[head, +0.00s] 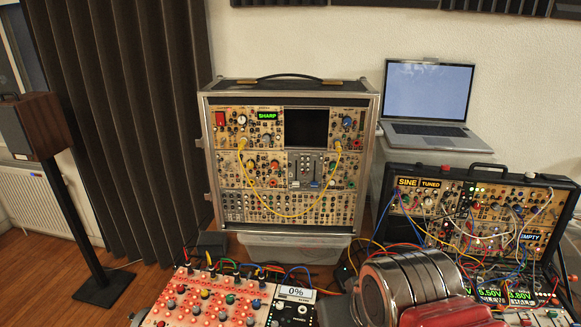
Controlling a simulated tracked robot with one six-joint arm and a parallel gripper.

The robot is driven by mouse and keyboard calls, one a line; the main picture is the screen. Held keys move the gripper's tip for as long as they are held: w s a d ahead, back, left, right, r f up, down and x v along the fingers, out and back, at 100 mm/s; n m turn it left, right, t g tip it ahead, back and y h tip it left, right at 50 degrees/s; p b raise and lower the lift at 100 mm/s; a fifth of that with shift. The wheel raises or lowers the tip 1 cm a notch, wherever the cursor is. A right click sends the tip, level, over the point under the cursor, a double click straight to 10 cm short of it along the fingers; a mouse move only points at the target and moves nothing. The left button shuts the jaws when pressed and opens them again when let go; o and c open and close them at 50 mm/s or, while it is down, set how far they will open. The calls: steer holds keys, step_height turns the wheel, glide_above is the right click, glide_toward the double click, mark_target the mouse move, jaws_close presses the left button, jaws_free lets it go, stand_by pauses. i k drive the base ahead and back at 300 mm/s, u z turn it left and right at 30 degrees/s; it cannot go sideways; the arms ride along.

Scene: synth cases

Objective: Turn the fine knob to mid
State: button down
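No knob carries a label I can read as "fine", so I cannot tell which one it is. A tall synth case (212,168) stands in the middle, full of modules with small knobs. An open synth case at the right has a yellow display (418,183) reading SINE TUNED. Knob pointer positions are too small to read. My gripper is not in view.
A red-lit panel (200,306) with cables and a 0% display (295,293) is at the front. A silver and red body covers part of the lower right. A laptop (427,105) sits behind right. A speaker (35,127) stands left; floor there is clear.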

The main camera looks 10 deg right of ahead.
mark_target(266, 137)
steer(key=u, duration=0.3)
steer(key=k, duration=0.9)
steer(key=u, duration=0.65)
steer(key=k, duration=0.45)
steer(key=u, duration=0.15)
steer(key=i, duration=1.35)
steer(key=u, duration=0.45)
